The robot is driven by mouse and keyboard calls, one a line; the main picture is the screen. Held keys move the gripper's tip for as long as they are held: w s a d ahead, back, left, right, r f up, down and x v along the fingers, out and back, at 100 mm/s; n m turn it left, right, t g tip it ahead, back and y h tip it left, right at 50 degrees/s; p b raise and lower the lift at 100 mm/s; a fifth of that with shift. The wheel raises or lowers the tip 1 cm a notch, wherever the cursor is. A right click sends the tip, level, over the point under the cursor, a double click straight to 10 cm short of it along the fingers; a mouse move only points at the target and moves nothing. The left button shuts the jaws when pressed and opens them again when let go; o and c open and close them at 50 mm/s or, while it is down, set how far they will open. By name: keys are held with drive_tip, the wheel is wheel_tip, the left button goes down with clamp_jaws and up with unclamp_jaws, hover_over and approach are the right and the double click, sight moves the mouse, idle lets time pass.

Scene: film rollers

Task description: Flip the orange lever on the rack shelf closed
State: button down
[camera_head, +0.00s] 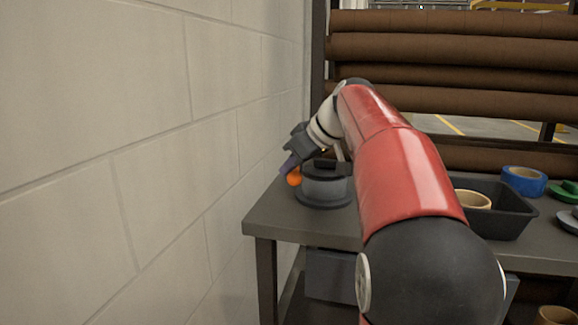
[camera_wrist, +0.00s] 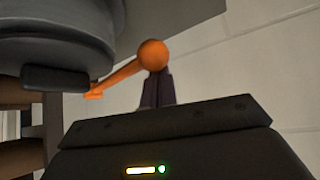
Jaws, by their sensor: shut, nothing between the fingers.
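The orange lever shows in the wrist view as an orange arm with a round ball knob (camera_wrist: 152,54). Its arm runs from the ball down and left toward a grey round device (camera_wrist: 60,45). In the head view the orange knob (camera_head: 294,177) sits at the left side of the grey device (camera_head: 325,188), which stands at the left end of the shelf. My gripper (camera_wrist: 157,82) is shut with nothing between its fingers, its tips right at the ball. Whether they touch it cannot be told. In the head view my gripper (camera_head: 289,165) is just above the knob and partly hides it.
A block wall (camera_head: 150,150) rises close on the left of the shelf (camera_head: 285,220). A black bin (camera_head: 510,216) with a tan roll, a blue tape roll (camera_head: 524,181) and green items (camera_head: 566,192) are on the right. Brown rollers (camera_head: 450,52) lie behind.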

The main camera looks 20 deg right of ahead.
wheel_tip(320, 180, up, 8)
drive_tip(key=s+d+p, duration=0.2)
idle(0.4)
drive_tip(key=shift+s, duration=0.1)
idle(0.3)
drive_tip(key=s+a+f+m+g+h, duration=0.1)
drive_tip(key=s+a+f, duration=0.4)
drive_tip(key=s+f, duration=0.7)
drive_tip(key=s+a+f+m+h, duration=0.3)
drive_tip(key=s+a+f+m, duration=0.2)
drive_tip(key=s+f, duration=0.8)
drive_tip(key=shift+s+a+f+g, duration=0.25)
drive_tip(key=shift+a+f+g, duration=0.15)
drive_tip(key=shift+a+f, duration=0.35)
drive_tip(key=shift+d, duration=0.1)
